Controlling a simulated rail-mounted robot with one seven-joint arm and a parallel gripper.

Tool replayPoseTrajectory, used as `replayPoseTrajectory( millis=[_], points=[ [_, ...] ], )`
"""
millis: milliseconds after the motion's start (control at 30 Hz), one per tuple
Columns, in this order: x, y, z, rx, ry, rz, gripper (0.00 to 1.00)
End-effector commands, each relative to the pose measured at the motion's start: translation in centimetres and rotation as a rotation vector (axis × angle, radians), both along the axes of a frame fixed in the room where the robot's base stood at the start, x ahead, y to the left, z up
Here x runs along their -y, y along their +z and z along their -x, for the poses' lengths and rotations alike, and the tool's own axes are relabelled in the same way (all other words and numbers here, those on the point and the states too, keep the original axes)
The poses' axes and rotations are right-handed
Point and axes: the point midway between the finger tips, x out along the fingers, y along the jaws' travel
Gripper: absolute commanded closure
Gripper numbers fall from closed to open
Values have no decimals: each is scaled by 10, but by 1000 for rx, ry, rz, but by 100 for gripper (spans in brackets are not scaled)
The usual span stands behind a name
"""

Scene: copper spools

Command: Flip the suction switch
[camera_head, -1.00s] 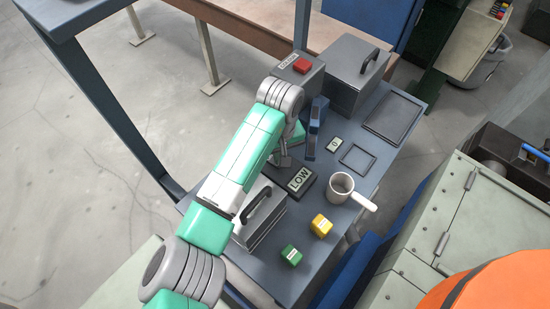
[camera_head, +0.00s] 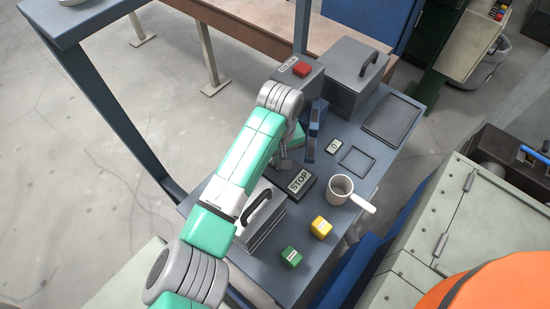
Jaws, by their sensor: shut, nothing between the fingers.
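My gripper (camera_head: 285,164) is shut and empty just behind and left of the sign, low over the block's far edge. My arm partly hides this spot, and I cannot tell whether the fingertips touch the block.
A grey lidded box (camera_head: 266,222) stands close left of the sign. A white mug (camera_head: 340,189), a yellow cube (camera_head: 321,228) and a green cube (camera_head: 291,257) are nearer. A blue upright piece (camera_head: 316,128), red-button box (camera_head: 302,69) and larger grey box (camera_head: 354,84) stand behind.

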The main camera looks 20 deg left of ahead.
Motion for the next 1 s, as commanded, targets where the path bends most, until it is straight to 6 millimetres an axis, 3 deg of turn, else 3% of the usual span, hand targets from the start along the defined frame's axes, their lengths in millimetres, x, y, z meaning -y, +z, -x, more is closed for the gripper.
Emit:
replayPoseTrajectory(
  millis=[33,567,1000],
  points=[
    [0,11,0,0,0,1,100],
    [0,59,0,1,1,1,100],
    [0,59,0,0,1,0,100]
  ],
)
